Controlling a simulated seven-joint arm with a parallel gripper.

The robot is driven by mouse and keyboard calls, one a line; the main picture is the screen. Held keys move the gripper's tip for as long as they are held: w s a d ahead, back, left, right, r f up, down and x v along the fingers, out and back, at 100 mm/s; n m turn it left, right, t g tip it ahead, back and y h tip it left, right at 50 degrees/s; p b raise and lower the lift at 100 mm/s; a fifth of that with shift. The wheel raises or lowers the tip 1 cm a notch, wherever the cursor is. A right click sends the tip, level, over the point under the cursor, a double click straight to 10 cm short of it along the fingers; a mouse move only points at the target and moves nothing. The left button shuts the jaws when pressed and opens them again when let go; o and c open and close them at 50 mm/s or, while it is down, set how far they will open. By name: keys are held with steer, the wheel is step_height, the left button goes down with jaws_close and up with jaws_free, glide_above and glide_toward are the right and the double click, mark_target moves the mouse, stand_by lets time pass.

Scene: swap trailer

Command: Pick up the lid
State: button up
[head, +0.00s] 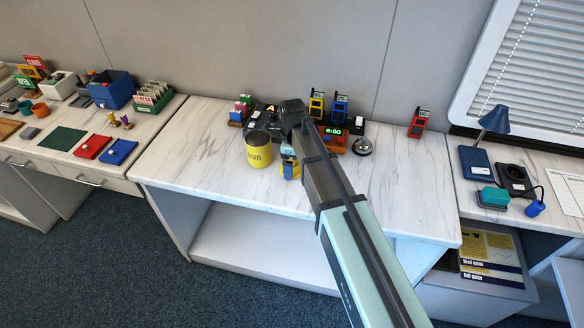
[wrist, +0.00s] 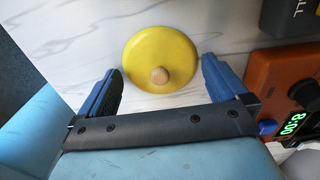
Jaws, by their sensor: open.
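The lid (wrist: 150,48) is a round yellow disc with a small wooden knob, lying on the white marbled counter in the wrist view. My gripper (wrist: 162,80) has its two blue fingers apart, one on each side of the knob end of the lid, with nothing between them held. The height of the fingers above the lid is hard to judge.
An orange clock (wrist: 278,75) with green digits stands close on the right of the gripper; a dark box is behind it. A bell (head: 362,146) and a red device (head: 418,122) stand further right. The counter's front left is clear.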

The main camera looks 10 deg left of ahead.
steer(key=shift+f, duration=0.15)
steer(key=c, duration=1.1)
